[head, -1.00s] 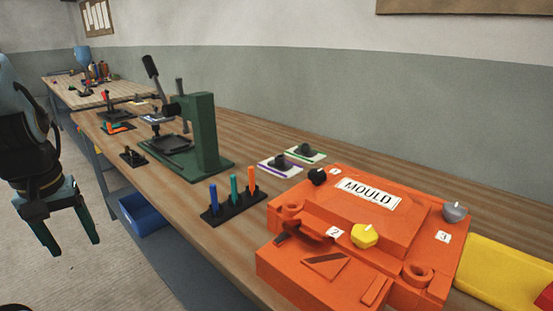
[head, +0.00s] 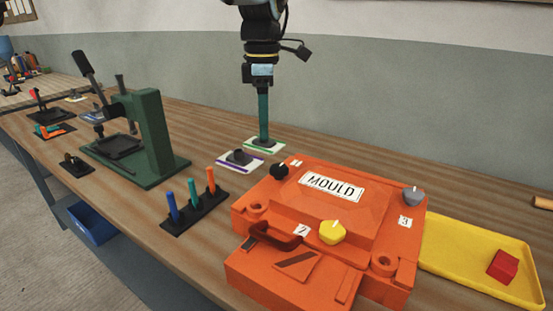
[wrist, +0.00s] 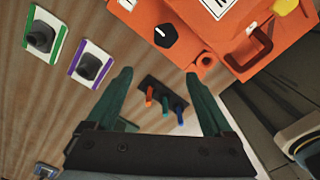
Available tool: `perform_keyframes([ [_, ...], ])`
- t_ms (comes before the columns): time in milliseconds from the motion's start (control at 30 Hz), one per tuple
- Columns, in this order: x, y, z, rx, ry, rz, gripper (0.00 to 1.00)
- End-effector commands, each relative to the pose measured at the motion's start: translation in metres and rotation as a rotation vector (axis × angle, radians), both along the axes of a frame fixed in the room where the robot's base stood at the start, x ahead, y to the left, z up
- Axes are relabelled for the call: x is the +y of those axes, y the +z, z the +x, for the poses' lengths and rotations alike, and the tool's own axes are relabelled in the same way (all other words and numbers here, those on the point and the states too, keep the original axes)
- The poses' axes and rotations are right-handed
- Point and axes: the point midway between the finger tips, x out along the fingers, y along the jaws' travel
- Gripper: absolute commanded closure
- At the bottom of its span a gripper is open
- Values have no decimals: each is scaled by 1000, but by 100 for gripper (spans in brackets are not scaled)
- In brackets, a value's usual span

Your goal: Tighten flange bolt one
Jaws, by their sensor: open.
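The orange mould (head: 255,279) stands on the bench with its MOULD label up. A black knob with a white mark (head: 279,171) sits at its back left corner, beside a small white label that seems to read 1. This knob also shows in the wrist view (wrist: 165,37), ahead of my fingers and apart from them. A yellow knob (head: 332,232) is by label 2 and a grey knob (head: 413,197) by label 3. My gripper (head: 264,138) points down, left of and behind the black knob. In the wrist view my gripper (wrist: 158,75) is open and empty.
Two pads with dark fittings, one green-edged (head: 263,146) and one purple-edged (head: 240,159), lie left of the mould. A rack (head: 195,213) holds blue, teal and orange upright pieces. A green press (head: 154,140) stands farther left. A yellow tray (head: 455,265) holds a red block (head: 502,266).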

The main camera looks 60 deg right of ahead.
Motion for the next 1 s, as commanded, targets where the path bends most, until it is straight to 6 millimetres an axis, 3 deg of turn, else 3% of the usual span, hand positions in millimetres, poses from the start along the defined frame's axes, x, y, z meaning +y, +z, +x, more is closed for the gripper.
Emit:
perform_keyframes([
  [33, -7, 3, -14, 0, 9, 1, 14],
  [167, -12, 2, -29, 0, 32, 6, 14],
  [333, -12, -18, -29, 1, 35, 9, 14],
  [700, -11, -83, -28, 1, 35, 8, 14],
  [1000, -12, -103, -28, 1, 35, 4, 14],
])
